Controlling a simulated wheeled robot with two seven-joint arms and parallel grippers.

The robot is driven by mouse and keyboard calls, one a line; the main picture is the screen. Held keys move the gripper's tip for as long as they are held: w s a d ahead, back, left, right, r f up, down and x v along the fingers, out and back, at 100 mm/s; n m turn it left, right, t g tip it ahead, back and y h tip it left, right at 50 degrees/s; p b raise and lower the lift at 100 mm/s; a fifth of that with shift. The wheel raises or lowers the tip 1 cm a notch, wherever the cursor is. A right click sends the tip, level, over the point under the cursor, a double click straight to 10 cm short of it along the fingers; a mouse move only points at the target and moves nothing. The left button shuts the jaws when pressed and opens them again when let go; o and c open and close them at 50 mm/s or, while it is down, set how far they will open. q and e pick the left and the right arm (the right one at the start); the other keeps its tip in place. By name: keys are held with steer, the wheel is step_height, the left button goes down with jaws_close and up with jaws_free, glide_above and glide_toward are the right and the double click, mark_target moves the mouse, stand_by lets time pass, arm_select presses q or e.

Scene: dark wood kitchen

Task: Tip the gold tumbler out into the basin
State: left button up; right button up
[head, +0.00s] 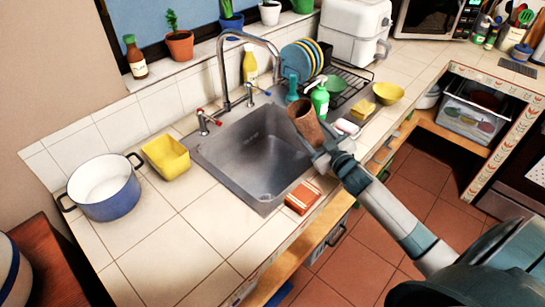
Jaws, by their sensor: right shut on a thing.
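The gold tumbler (305,121) looks brown-gold and is held by my right gripper (322,146) near the right side of the sink. It looks tilted, its upper end leaning left, over or close to the basin's right rim. My right gripper is shut on it; the fingers are partly hidden. The steel basin (250,158) is set in the tiled counter and its visible floor looks empty. I cannot see what is inside the tumbler. My left gripper is not in view.
A tap (224,75) arches over the basin's back. A yellow tub (166,157) and blue pot (104,188) stand left. A red sponge-like block (302,197) lies at the front edge. A green bottle (320,101) and dish rack (345,85) stand behind the tumbler.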

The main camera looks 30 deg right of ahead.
steer(key=shift+w+f+n+b, duration=0.1)
steer(key=shift+f+n+b, duration=0.2)
steer(key=shift+f, duration=0.25)
steer(key=shift+a+r+n, duration=0.2)
steer(key=shift+r+n, duration=0.05)
steer(key=shift+n, duration=0.05)
steer(key=shift+a+n, duration=0.2)
steer(key=shift+n, duration=0.4)
steer(key=shift+f+n, duration=0.1)
steer(key=shift+n, duration=0.5)
steer(key=n, duration=0.2)
steer(key=shift+d+n+g+h, duration=0.3)
steer(key=shift+n, duration=0.1)
steer(key=shift+n+h, duration=0.3)
steer(key=shift+n, duration=0.6)
arm_select(q)
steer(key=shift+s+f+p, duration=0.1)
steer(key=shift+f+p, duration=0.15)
steer(key=shift+p, duration=0.1)
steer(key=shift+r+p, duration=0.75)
steer(key=shift+p, duration=0.05)
arm_select(e)
steer(key=shift+w+a+n, duration=0.1)
steer(key=shift+a+n, duration=0.6)
steer(key=shift+n, duration=0.1)
